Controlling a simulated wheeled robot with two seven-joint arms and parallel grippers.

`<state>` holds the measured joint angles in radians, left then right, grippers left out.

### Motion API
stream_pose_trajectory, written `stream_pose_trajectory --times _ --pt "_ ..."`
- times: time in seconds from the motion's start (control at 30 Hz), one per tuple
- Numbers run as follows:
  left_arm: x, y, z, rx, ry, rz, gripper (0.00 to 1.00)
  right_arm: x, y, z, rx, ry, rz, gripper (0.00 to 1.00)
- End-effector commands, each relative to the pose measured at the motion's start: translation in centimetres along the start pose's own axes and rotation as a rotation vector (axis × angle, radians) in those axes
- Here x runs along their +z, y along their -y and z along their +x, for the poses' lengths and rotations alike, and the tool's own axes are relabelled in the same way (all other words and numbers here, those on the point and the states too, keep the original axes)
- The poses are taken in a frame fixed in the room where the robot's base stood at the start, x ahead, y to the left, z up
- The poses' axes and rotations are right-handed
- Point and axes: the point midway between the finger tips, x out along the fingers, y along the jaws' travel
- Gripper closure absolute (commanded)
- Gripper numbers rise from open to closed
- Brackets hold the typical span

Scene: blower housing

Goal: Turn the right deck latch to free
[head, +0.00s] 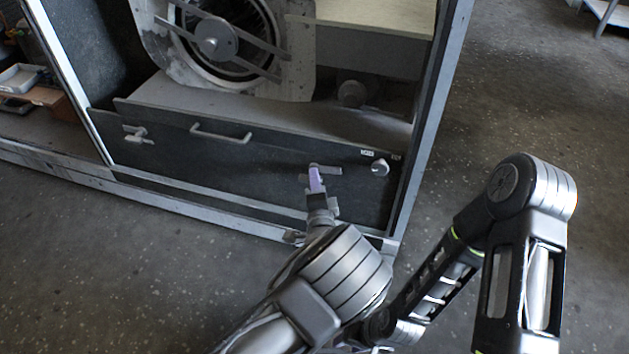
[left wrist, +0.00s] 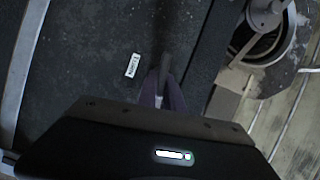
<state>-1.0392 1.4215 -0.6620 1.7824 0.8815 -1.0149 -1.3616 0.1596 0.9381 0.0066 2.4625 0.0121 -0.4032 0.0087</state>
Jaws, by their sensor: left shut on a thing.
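The blower housing's dark deck front (head: 255,165) has a latch at each end. The right deck latch (head: 334,170) is a small bar that looks roughly level along the panel, partly covered by my fingers. My left gripper (head: 315,179), with purplish fingertips, is shut on it. In the left wrist view, a dark bar, the right deck latch (left wrist: 165,64), shows between the fingers of my left gripper (left wrist: 160,92). The left deck latch (head: 137,134) stands free at the far end. My right arm shows at the right, but its gripper is not visible.
A grab handle (head: 220,134) sits mid-panel. A round knob (head: 380,168) and a white label (head: 367,153) are right of the latch. The blower wheel (head: 217,40) is behind the deck. A frame post (head: 430,110) stands close on the right. Floor in front is clear.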

Motion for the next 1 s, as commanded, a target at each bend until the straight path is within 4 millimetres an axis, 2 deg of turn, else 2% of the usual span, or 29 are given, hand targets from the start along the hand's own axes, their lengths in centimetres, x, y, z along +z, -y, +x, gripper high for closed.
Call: stream_pose_trajectory --times 0.3,0.8,0.83,1.0 --pt "-0.06 -0.31 0.04 -0.057 -0.002 0.137 1.00 -0.12 -0.28 0.72 -0.002 -0.001 0.001 0.64" --pt "-0.05 -0.28 0.03 -0.066 -0.002 0.162 1.00 -0.12 -0.29 0.76 -0.002 -0.001 0.001 0.64" --pt "-0.05 -0.28 0.03 -0.066 -0.002 0.162 0.88 -0.12 -0.29 0.76 -0.002 -0.001 0.001 0.64" --pt "-0.03 -0.29 0.02 -0.065 -0.002 0.161 0.74 -0.11 -0.29 0.76 -0.002 -0.001 0.001 0.64"
